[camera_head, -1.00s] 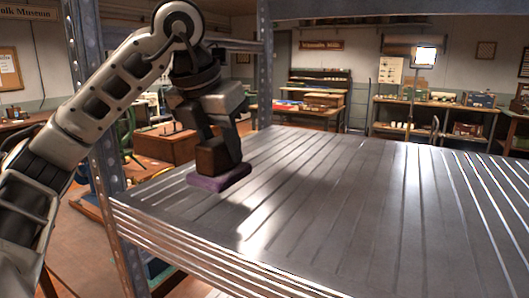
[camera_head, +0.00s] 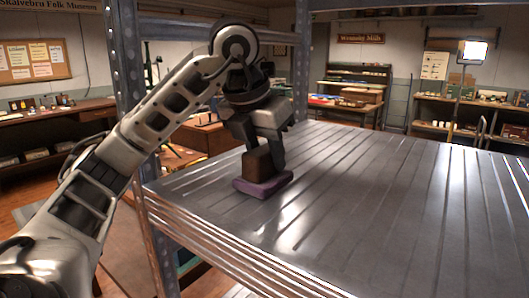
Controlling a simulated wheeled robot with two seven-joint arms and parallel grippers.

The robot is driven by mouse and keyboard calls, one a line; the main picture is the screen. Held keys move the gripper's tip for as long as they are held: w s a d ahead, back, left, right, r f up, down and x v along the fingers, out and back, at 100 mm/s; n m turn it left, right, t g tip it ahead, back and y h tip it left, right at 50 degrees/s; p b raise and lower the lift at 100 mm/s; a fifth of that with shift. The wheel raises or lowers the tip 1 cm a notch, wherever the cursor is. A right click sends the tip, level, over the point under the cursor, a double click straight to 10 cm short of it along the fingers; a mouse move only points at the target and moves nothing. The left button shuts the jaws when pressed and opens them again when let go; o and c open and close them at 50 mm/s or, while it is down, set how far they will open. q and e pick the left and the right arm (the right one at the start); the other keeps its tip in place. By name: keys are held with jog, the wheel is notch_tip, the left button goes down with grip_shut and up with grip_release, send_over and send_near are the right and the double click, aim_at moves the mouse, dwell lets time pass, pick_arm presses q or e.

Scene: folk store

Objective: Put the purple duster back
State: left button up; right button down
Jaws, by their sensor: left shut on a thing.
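The purple duster (camera_head: 264,185) is a flat purple pad with a brown block handle (camera_head: 257,161) on top. It is at the left part of the grey metal shelf (camera_head: 380,220), near its left edge. My left gripper (camera_head: 263,150) comes down from above and is shut on the brown handle. The pad is level and low at the shelf surface; I cannot tell whether it touches it. My right gripper is not in view.
A metal shelf post (camera_head: 125,70) stands behind my left arm, and another post (camera_head: 302,65) stands at the back of the shelf. The shelf right of the duster is bare and ribbed. Benches with goods (camera_head: 350,95) stand far behind.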

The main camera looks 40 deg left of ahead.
pick_arm(q)
jog(key=shift+f, duration=0.1)
jog(key=o, duration=1)
jog(key=shift+c, duration=0.2)
jog(key=shift+v, duration=3.9)
